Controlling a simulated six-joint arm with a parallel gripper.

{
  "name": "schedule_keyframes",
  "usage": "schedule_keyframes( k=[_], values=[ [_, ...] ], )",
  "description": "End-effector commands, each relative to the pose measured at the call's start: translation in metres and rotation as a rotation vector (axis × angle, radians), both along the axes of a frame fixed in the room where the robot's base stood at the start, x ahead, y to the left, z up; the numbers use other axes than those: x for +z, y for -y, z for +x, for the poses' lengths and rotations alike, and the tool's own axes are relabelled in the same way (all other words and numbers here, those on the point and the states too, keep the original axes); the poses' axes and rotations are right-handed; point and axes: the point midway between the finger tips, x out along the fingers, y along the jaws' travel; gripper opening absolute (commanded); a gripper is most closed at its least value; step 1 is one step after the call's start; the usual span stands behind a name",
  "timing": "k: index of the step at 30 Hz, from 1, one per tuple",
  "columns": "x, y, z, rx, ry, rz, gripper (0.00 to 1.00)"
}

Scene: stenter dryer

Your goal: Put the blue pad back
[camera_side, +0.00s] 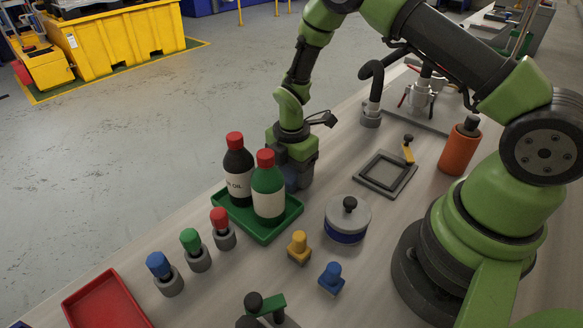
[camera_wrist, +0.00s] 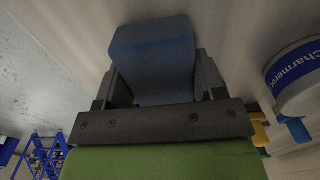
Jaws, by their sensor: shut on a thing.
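The blue pad (camera_wrist: 154,58) is a blue block between the two dark fingers of my gripper (camera_wrist: 155,82) in the wrist view. My gripper is shut on it. In the side view my gripper (camera_side: 299,178) points down just behind the green tray, partly hidden by the bottles. A small bluish patch of the pad (camera_side: 290,178) shows there beside the green bottle. I cannot tell whether the pad touches the bench. A grey square frame (camera_side: 371,190) lies flat to the right of my gripper, with its middle bare.
A black bottle (camera_side: 239,172) and a green bottle (camera_side: 268,190) stand in the green tray (camera_side: 265,235), close to my gripper. A white and blue tin (camera_side: 347,222), yellow knob (camera_side: 299,247) and blue knob (camera_side: 331,278) stand in front. An orange bottle (camera_side: 459,148) stands right.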

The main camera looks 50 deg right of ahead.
Motion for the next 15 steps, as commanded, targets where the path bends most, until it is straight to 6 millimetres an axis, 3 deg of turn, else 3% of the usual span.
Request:
schedule_keyframes(
  k=[1, 3, 4, 15],
  values=[
    [-0.0004, 0.0, 0.0001, 0.0, 0.0, 0.0, 0.7],
    [-0.0002, 0.0, 0.0001, 0.0, 0.0, 0.0, 0.86],
    [-0.0002, 0.0, 0.0, 0.0, 0.0, 0.0, 0.89],
    [0.0082, 0.0, 0.0006, 0.0, 0.002, 0.0, 0.89]
  ],
)
